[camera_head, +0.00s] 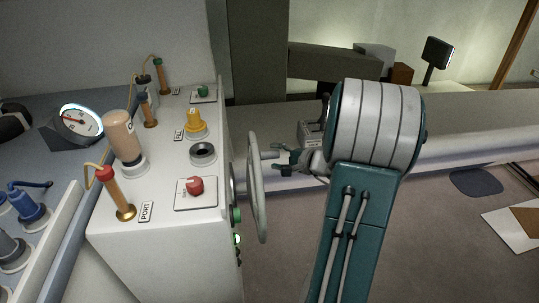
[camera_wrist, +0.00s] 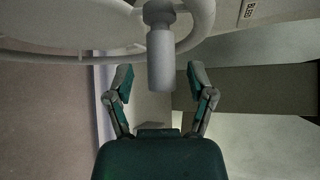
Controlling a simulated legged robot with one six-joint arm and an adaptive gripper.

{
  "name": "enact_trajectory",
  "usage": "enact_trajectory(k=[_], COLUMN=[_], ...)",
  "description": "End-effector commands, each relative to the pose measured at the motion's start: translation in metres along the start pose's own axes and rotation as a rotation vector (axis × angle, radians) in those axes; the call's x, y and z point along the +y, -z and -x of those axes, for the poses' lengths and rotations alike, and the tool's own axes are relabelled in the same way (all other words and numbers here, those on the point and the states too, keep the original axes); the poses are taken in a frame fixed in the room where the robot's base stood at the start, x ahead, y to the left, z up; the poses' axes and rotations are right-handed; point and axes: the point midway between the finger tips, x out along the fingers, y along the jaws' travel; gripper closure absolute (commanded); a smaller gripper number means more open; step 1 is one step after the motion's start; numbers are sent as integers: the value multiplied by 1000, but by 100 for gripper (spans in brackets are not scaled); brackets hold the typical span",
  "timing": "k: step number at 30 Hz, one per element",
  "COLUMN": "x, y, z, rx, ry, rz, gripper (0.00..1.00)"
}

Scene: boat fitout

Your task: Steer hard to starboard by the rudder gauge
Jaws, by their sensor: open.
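The grey steering wheel (camera_head: 257,200) stands upright on the right side of the white console (camera_head: 165,250), seen nearly edge-on in the head view. Its rim also crosses the top of the wrist view (camera_wrist: 60,57). A grey knob handle (camera_wrist: 161,62) sticks out from the rim and shows small in the head view (camera_head: 269,155). My gripper (camera_wrist: 160,80) is open, with one finger on each side of the knob's end; I cannot tell whether either touches it. A round gauge (camera_head: 80,121) with a white face and a red needle sits at left; its marks are too small to read.
The console top carries a red knob (camera_head: 195,185), a yellow knob (camera_head: 195,122), a green knob (camera_head: 203,91) and a red-topped brass lever (camera_head: 116,195) near the PORT label. Blue fittings (camera_head: 30,207) lie left. Floor right of the wheel is mostly clear.

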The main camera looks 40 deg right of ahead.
Motion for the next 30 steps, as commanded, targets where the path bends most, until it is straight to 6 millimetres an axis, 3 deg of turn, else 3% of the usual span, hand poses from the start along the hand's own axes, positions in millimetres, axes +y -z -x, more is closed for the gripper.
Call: enact_trajectory(k=[6,15,20,30], x=[0,0,0,0], y=[0,0,0,1], z=[-23,-25,-25,-26], rx=[-1,1,0,0], ry=[0,0,0,-10], rz=[0,0,0,-8], gripper=[30,30,100,100])
